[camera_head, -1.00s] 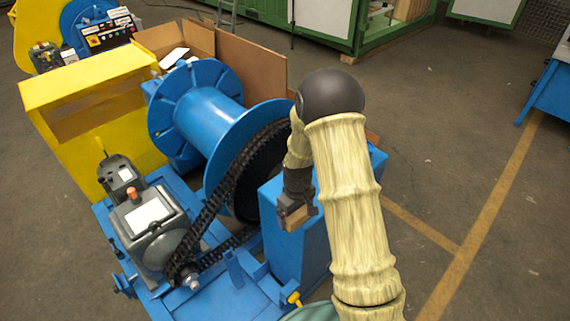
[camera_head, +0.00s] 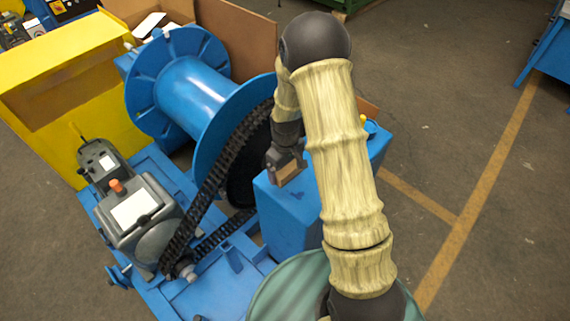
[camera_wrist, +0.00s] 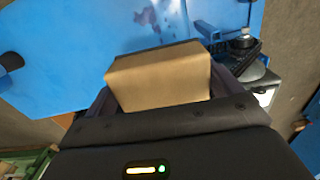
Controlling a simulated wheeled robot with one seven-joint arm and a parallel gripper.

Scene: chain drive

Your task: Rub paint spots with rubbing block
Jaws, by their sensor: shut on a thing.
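My gripper (camera_head: 283,163) is shut on the rubbing block (camera_head: 287,174), a small tan block. In the head view, the block appears over the near top part of the blue box (camera_head: 283,222) beside the chain. In the wrist view, the rubbing block (camera_wrist: 160,78) sits between the fingers of my gripper (camera_wrist: 158,95). Whether the block touches the surface I cannot tell.
A blue drum (camera_head: 195,85) and a black chain (camera_head: 215,185) stand left of the gripper, with a grey motor unit (camera_head: 140,210) farther left. A yellow cabinet (camera_head: 65,80) and cardboard (camera_head: 240,45) stand behind. The floor (camera_head: 470,130) at right is mostly clear.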

